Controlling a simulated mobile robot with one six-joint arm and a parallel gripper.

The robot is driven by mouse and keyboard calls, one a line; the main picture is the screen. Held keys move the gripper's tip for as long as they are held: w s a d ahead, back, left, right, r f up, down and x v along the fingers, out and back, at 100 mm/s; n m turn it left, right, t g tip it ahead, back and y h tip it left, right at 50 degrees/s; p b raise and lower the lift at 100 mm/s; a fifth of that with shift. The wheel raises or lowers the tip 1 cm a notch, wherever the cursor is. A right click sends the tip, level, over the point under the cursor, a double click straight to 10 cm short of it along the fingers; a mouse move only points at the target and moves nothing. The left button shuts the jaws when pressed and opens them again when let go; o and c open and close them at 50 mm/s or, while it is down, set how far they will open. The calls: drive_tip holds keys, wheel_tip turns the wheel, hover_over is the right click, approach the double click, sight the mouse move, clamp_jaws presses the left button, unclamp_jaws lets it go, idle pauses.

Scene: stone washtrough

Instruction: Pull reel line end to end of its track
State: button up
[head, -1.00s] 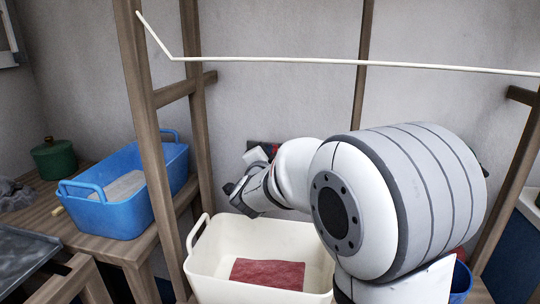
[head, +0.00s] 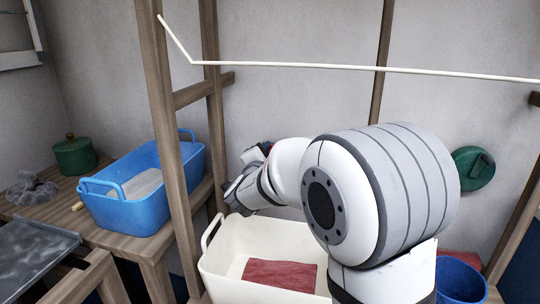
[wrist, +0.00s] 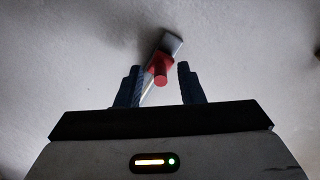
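A red knob (wrist: 160,70), which looks like the reel line end, shows in the wrist view with a pale strip or line beside it. My gripper (wrist: 157,72) is open, with one dark finger on each side of the knob; I see no contact. In the head view my gripper (head: 240,188) points left near the wall, and only a bit of red (head: 266,148) shows beyond it. A dark green round thing with a handle (head: 473,168), perhaps the reel, is on the wall right of my arm. The track cannot be made out clearly.
A cream tub (head: 225,262) holding a red cloth (head: 280,274) stands below my arm. A blue basket (head: 125,208) and a green pot (head: 74,155) are on the left bench. Wooden posts (head: 172,120) and a white line (head: 330,67) frame the area. A blue bucket (head: 460,278) is at right.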

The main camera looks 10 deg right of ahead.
drive_tip(key=p+v, duration=0.1)
drive_tip(key=v, duration=0.6)
drive_tip(key=shift+s+a, duration=0.15)
drive_tip(key=shift+s, duration=0.2)
